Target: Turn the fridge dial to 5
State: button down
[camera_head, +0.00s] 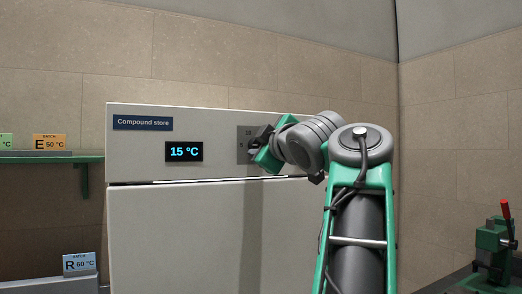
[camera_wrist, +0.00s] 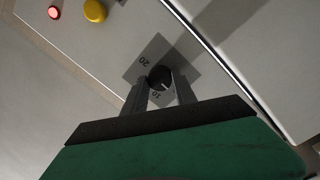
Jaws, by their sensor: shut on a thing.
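The fridge (camera_head: 180,240) is a pale cabinet with a "Compound store" label and a display (camera_head: 184,151) reading 15 °C. Its dial (camera_wrist: 160,76) is a dark round knob with a light pointer mark, on a grey plate (camera_wrist: 146,54) marked 20 and 10. My gripper (camera_wrist: 161,88) is shut on the dial, one finger on each side. In the head view my gripper (camera_head: 256,150) reaches the grey plate (camera_head: 243,132) from the right and hides most of the dial.
A red lit button (camera_wrist: 54,12) and a yellow round button (camera_wrist: 95,11) sit on the panel beyond the plate. A green shelf (camera_head: 50,159) with batch cards is at the left. A green press (camera_head: 495,245) with a red-tipped lever stands at the far right.

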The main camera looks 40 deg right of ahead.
dwell(0.5)
jog(key=c, duration=1)
grip_release()
jog(key=v, duration=0.7)
jog(key=shift+s+a, duration=0.15)
jog(key=shift+s, duration=0.2)
